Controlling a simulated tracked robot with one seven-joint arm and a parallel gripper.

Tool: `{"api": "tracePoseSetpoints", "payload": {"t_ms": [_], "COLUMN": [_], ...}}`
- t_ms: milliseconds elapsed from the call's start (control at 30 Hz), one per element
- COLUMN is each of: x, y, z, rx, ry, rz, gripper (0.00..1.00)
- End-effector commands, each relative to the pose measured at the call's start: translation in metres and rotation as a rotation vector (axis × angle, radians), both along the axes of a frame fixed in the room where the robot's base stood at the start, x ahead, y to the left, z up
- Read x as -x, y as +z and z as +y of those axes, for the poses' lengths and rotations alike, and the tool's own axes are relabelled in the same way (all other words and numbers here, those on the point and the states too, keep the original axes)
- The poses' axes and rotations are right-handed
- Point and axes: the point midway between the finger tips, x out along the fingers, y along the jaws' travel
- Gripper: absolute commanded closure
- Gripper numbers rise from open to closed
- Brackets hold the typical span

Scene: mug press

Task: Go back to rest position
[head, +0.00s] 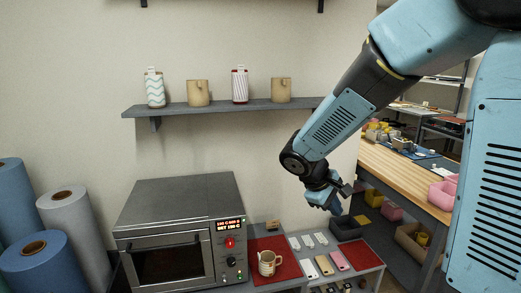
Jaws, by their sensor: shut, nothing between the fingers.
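My gripper (334,205) is at the end of my blue and black arm, right of centre in the head view. It is shut and empty, pointing down above the back right of the low table. It is apart from everything below it. A cream mug (267,263) with a dark pattern stands upright on a red mat (288,270), to the left of and lower than the gripper. The mug press (181,235), a grey oven-like box with a dark window, stands left of the mug. Its display is lit and its door looks shut.
A wall shelf (225,108) holds several mugs and tumblers. Phone cases (325,265) lie on the table, with a dark bin (346,228) below the gripper. Blue and grey rolls (65,215) stand at left. A wooden workbench (410,178) runs along the right.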

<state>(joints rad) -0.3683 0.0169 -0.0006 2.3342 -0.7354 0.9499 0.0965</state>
Motion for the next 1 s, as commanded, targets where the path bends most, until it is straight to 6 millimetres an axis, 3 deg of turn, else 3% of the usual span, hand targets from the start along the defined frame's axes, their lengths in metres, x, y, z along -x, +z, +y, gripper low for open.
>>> {"api": "tracePoseSetpoints", "payload": {"t_ms": [100,467,1000], "x": [0.019,0.078,0.161], "y": [0.021,0.070,0.123], "z": [-0.013,-0.036,-0.040], "rx": [-0.079,-0.322,-0.683], "ry": [-0.083,-0.306,-0.543], "rz": [-0.045,-0.181,-0.421], "gripper": [1.00,1.00,1.00]}}
